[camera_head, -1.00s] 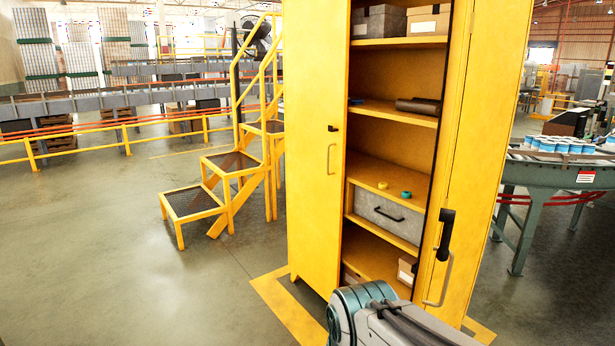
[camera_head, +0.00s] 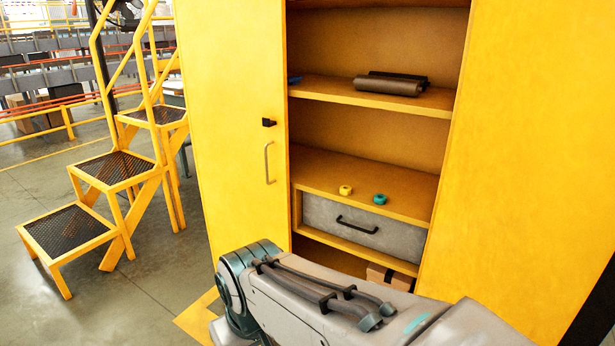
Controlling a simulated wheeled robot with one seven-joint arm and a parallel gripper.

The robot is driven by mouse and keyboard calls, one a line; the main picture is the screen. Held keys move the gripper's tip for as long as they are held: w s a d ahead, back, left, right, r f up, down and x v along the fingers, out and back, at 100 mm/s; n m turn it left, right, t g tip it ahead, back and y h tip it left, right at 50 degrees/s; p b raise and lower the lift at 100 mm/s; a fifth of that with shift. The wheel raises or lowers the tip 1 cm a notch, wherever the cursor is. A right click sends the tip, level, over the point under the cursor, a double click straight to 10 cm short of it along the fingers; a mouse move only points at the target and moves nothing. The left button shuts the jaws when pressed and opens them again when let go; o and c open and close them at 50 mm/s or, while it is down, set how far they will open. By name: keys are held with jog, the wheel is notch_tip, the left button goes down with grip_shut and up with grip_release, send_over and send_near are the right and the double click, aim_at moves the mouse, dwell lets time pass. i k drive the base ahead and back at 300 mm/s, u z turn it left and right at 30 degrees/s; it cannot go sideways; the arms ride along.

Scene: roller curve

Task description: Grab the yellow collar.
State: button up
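The yellow collar (camera_head: 345,190) is a small ring-like piece on the middle shelf (camera_head: 318,178) of the open yellow cabinet. It lies near the shelf's front edge, left of a similar teal collar (camera_head: 380,199), with a small gap between them. My arm reaches across the bottom of the head view, below and in front of the shelf. My gripper is not visible.
A grey drawer (camera_head: 318,214) with a black handle is under the shelf. A dark grey roll (camera_head: 390,86) lies on the shelf above. The left door (camera_head: 232,120) has a handle. Yellow steps (camera_head: 118,168) stand left. A cardboard box (camera_head: 388,277) sits low inside.

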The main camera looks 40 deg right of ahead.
aim_at(345, 190)
jog(key=z, duration=0.8)
jog(key=i, duration=1.3)
jog(key=z, duration=0.85)
